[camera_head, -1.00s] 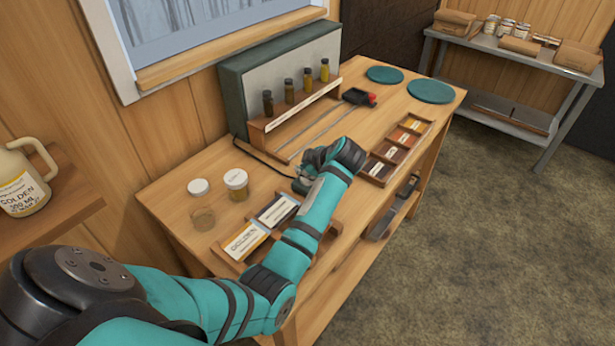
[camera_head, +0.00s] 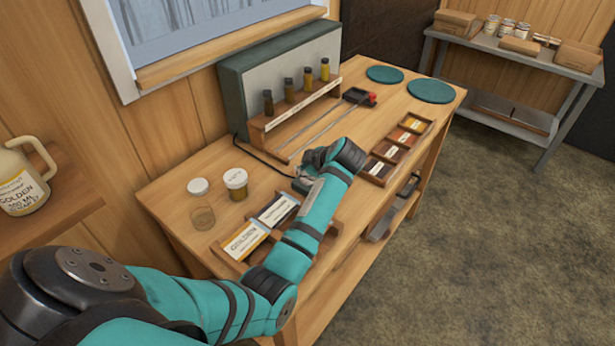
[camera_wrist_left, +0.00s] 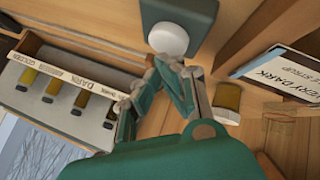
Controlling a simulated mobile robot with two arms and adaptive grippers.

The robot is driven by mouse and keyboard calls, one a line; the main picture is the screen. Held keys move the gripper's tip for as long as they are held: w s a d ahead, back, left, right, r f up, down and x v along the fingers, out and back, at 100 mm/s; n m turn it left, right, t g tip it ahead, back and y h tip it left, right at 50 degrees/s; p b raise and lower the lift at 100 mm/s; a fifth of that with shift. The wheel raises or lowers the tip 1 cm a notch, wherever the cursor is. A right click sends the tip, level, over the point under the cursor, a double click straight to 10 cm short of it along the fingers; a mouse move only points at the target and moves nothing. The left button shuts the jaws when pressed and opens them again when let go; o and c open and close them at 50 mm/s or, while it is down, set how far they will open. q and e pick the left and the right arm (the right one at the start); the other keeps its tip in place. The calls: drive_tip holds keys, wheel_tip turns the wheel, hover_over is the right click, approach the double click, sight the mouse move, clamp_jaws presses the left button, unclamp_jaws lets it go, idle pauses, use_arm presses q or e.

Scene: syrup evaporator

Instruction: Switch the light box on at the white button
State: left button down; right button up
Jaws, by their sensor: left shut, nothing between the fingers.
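The light box (camera_head: 236,95) is a dark green box with a pale grey front panel, at the back of the wooden table; its panel looks unlit. The round white button (camera_wrist_left: 168,39) sits on a dark green housing (camera_wrist_left: 200,14) at the top of the left wrist view. My left gripper (camera_wrist_left: 164,68) is shut and empty, its fingertips close by the button's lower edge; I cannot tell whether they touch it. In the head view my forearm and wrist hide the button and most of the gripper. My right gripper is not in view.
Several syrup vials (camera_head: 289,91) stand on a wooden rack (camera_head: 258,135) before the light box. Jars (camera_head: 236,184) and label cards (camera_head: 246,241) lie near my arm. A sample tray (camera_head: 398,150) and teal discs (camera_head: 431,91) occupy the table's right part.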

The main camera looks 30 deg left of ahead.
sight(305, 178)
use_arm(q)
drive_tip(key=shift+f, duration=0.4)
drive_tip(key=shift+f+b, duration=0.2)
drive_tip(key=shift+b, duration=0.15)
idle(0.4)
drive_tip(key=shift+r+p, duration=0.6)
drive_tip(key=shift+r, duration=0.2)
wheel_tip(305, 178, up, 6)
drive_tip(key=p, duration=0.4)
drive_tip(key=shift+f, duration=0.1)
